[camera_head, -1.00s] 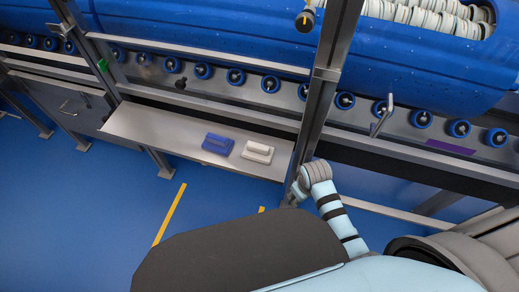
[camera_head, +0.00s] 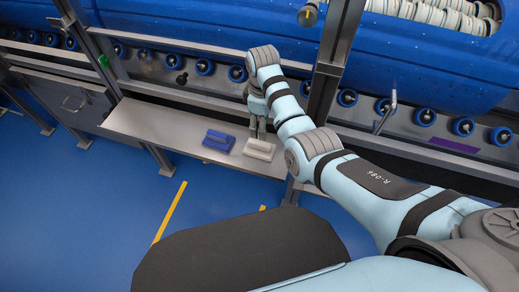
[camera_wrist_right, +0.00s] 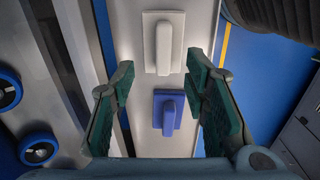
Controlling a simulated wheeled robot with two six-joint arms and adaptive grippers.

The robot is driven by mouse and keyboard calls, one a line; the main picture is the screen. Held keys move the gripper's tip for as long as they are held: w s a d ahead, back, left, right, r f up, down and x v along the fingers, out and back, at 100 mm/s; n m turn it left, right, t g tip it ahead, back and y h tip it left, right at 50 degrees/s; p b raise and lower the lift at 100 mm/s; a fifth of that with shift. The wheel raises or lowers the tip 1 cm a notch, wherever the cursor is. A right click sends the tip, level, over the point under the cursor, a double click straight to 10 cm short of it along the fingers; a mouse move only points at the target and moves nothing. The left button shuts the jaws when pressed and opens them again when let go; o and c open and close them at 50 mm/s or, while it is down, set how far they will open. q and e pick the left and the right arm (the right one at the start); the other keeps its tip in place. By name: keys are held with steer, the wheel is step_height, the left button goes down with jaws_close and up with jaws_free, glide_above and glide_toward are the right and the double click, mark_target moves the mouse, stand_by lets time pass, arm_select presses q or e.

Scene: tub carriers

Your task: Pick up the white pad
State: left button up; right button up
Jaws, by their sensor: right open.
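The white pad (camera_head: 259,149) lies on the metal shelf, just right of a blue pad (camera_head: 219,140). In the right wrist view the white pad (camera_wrist_right: 163,42) lies past the fingertips, with its raised handle along the middle. The blue pad (camera_wrist_right: 168,112) shows between the fingers there. My right gripper (camera_head: 257,130) points down above the shelf, close over the white pad. In the right wrist view its two green-padded fingers (camera_wrist_right: 160,80) are spread apart with nothing held. My left gripper is not in view.
The metal shelf (camera_head: 150,125) has free room left of the blue pad. A steel post (camera_head: 330,60) stands right of my right wrist. A row of blue rollers (camera_head: 204,67) and a large blue tub (camera_head: 200,22) are behind the shelf.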

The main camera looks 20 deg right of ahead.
mark_target(260, 142)
steer(key=f+b, duration=0.1)
steer(key=f, duration=0.2)
steer(key=f+b, duration=0.1)
steer(key=f, duration=0.2)
steer(key=f+b, duration=0.1)
steer(key=f, duration=0.2)
steer(key=shift+a+f, duration=0.2)
steer(key=shift+a, duration=0.2)
steer(key=shift+s, duration=0.1)
steer(key=shift+r, duration=0.1)
steer(key=shift+c, duration=0.6)
jaws_close()
